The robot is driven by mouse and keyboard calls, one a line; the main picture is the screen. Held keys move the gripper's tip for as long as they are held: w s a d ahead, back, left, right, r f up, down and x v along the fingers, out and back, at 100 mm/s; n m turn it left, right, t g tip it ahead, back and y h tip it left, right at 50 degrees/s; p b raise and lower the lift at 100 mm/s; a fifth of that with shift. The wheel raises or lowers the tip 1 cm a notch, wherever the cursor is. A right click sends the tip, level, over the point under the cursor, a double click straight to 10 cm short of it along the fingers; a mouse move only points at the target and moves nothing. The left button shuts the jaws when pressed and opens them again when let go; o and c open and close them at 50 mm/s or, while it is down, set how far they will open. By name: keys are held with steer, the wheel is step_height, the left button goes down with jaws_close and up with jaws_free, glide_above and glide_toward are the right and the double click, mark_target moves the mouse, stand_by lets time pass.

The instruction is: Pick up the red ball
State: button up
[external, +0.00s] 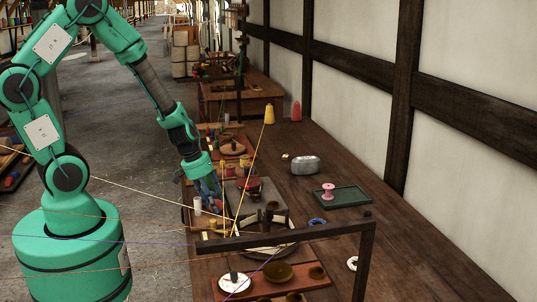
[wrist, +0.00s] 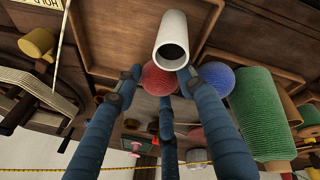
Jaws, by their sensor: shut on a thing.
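The red ball (wrist: 155,77) shows between the blue fingers of my gripper (wrist: 160,84) in the wrist view. The fingers are closed on it, with a third finger below. A white tube (wrist: 171,40) stands right beside the ball and covers part of its upper right. In the external view my gripper (external: 209,190) is low over the near left side of the long table. The white tube (external: 197,206) shows just left of the fingers.
A blue ball (wrist: 216,77) and a green spool (wrist: 259,113) stand close to the right finger in the wrist view. A dark wooden frame (external: 290,235) and taut cords cross near the arm.

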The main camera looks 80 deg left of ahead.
step_height(320, 180, up, 10)
steer(key=p, duration=0.3)
steer(key=shift+f+p, duration=0.2)
steer(key=shift+p, duration=0.15)
